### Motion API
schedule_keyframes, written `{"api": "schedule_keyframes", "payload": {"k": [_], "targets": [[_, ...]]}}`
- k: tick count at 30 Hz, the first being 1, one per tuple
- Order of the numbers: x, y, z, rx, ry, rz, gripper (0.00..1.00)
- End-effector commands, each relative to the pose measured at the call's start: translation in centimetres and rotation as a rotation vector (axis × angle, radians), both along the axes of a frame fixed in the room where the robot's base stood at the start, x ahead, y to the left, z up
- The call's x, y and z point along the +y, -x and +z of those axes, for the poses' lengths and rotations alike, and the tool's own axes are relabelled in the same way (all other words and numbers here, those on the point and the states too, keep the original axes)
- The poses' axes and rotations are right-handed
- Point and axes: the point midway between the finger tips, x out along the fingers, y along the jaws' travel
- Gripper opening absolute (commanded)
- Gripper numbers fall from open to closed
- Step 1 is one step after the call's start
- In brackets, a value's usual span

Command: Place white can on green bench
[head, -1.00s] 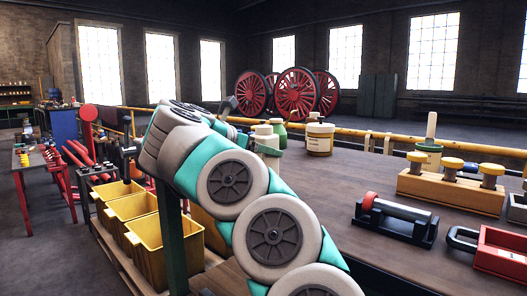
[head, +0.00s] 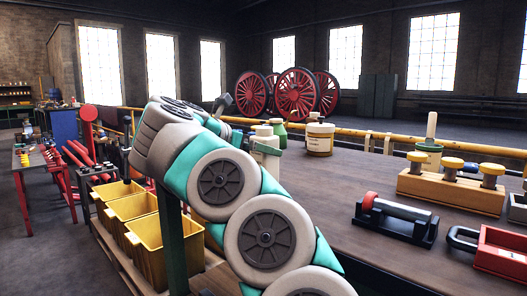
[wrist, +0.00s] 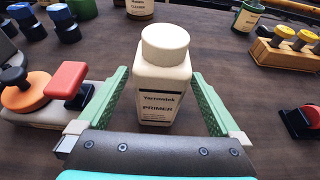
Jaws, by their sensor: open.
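The white can (wrist: 163,75), a squarish bottle with a round cap and a "PRIMER" label, stands upright on the brown worktop. In the wrist view it sits between the two green fingers of my open gripper (wrist: 160,76), with gaps showing at its sides. In the head view the white can (head: 266,146) shows just behind my arm, its lower part hidden.
Yellow bins (head: 146,240) stand left of the worktop.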

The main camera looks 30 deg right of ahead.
Motion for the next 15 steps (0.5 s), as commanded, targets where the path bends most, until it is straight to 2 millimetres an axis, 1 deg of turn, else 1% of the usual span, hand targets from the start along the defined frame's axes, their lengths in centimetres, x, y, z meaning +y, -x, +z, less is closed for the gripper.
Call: {"api": "schedule_keyframes", "payload": {"k": [1,9,15], "targets": [[1.1,0.2,0.2,-0.002,0.001,0.004,1.0],[6.1,2.1,2.2,-0.003,0.003,0.002,1.0],[8.4,3.0,3.2,-0.001,0.001,0.0,1.0]]}}
